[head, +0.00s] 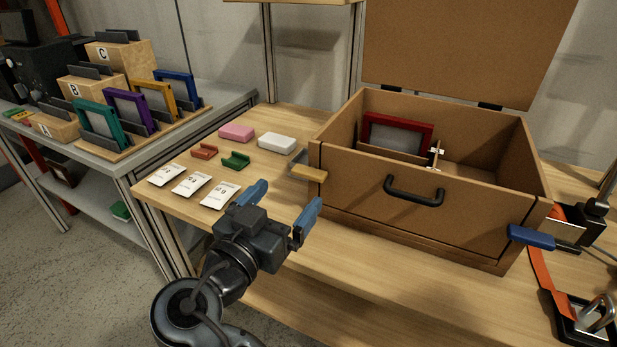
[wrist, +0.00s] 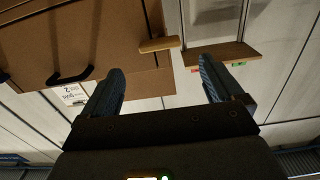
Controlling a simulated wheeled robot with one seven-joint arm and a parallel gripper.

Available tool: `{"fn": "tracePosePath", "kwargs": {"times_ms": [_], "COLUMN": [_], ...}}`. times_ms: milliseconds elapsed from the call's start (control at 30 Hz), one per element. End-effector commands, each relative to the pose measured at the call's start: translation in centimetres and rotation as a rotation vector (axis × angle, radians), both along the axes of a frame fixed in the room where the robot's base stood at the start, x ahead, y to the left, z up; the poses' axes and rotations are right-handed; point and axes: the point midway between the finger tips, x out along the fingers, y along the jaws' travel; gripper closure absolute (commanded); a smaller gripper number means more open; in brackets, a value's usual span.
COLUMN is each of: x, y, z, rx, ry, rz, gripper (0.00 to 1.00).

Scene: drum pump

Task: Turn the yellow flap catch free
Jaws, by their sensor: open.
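The yellow flap catch (head: 309,173) is a short orange-tan bar at the left end of the wooden box's (head: 400,203) front. It sticks out past the box's left edge. In the wrist view the catch (wrist: 159,44) lies crosswise, a little beyond the fingertips and between them in the picture. My gripper (head: 282,203) is open and empty, its two blue fingers spread wide. It is in front of the catch, apart from it. It also shows in the wrist view (wrist: 162,70). A blue catch (head: 531,237) sits at the right end of the box front.
A black handle (head: 414,192) stands out from the box front; the lid (head: 460,45) is raised. A red frame (head: 398,131) is inside. White cards (head: 192,184) and small coloured blocks (head: 237,131) lie on the table left of the catch. A clamp (head: 592,322) is at right.

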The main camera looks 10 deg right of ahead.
Motion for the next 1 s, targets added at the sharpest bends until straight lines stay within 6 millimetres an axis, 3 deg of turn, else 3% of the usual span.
{"fn": "tracePosePath", "kwargs": {"times_ms": [500,900,1000], "x": [5.4,6.2,6.2], "y": [-4.0,-4.6,-4.6], "z": [0.1,0.0,0.0], "rx": [-0.001,0.000,-0.001], "ry": [0.002,0.003,0.003], "rz": [0.000,0.002,0.002], "gripper": [0.06,0.06,0.14]}}
